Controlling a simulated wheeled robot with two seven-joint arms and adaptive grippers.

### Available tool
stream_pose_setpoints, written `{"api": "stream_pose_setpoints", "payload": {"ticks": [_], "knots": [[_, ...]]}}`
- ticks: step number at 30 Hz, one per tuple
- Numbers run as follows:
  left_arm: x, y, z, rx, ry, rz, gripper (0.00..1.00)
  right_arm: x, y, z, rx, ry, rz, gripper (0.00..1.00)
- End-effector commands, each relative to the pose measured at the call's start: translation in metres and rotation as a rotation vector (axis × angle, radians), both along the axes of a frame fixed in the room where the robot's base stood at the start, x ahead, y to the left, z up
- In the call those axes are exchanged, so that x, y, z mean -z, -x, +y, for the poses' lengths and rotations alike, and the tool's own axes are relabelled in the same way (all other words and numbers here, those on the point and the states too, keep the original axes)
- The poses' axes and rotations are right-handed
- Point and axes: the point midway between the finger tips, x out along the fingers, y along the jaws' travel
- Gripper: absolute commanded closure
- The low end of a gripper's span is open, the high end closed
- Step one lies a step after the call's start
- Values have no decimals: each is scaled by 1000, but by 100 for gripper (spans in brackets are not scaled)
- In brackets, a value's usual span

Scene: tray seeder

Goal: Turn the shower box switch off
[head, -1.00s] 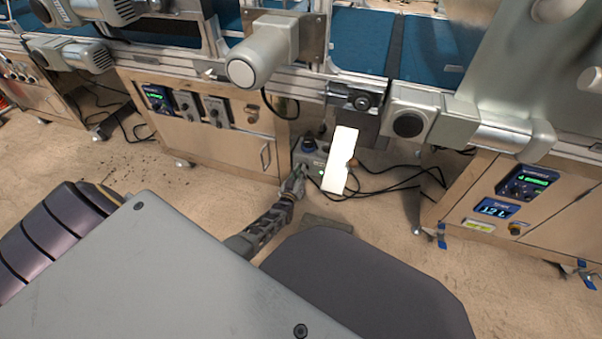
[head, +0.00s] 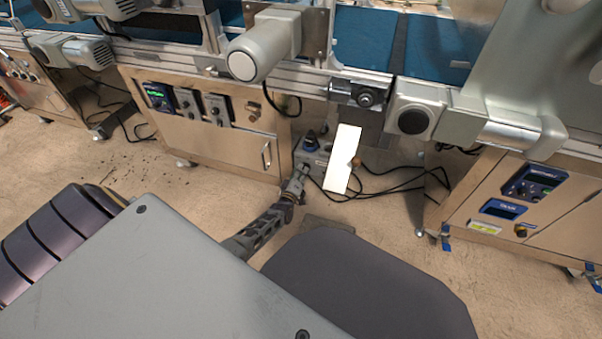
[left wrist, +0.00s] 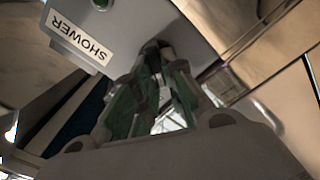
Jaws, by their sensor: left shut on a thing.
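The shower box (head: 312,158) is a small grey box with a dark blue knob on top, low beside the left cabinet. In the left wrist view the box (left wrist: 135,22) fills the top and carries an upside-down label reading SHOWER (left wrist: 78,38). A dark round indicator (left wrist: 100,4) sits at the upper edge, unlit. My left gripper (head: 302,172) is at the front of the box. In the left wrist view its fingers (left wrist: 164,62) are closed together against the box face, shut on the switch, which they mostly hide. My right gripper is not in view.
A bright white panel (head: 342,160) stands just right of the box. Black cables (head: 385,190) lie on the floor. The left cabinet (head: 215,140) has a lit green display; the right cabinet (head: 500,205) has dark displays. Grey machine housings hang above.

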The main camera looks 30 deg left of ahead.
Motion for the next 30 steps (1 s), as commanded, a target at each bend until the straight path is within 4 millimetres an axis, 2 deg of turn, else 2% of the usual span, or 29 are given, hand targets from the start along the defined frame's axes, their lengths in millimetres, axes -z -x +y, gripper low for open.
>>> {"api": "stream_pose_setpoints", "payload": {"ticks": [17, 18, 22, 30], "knots": [[1, 1, 1, -1, 42, -8, 100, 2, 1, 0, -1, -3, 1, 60], [1, 1, 1, -1, 42, -8, 82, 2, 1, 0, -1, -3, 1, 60], [1, 1, 1, -1, 41, -8, 66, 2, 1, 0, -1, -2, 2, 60], [1, 0, 1, -1, 40, -9, 66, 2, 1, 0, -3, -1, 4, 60]]}}
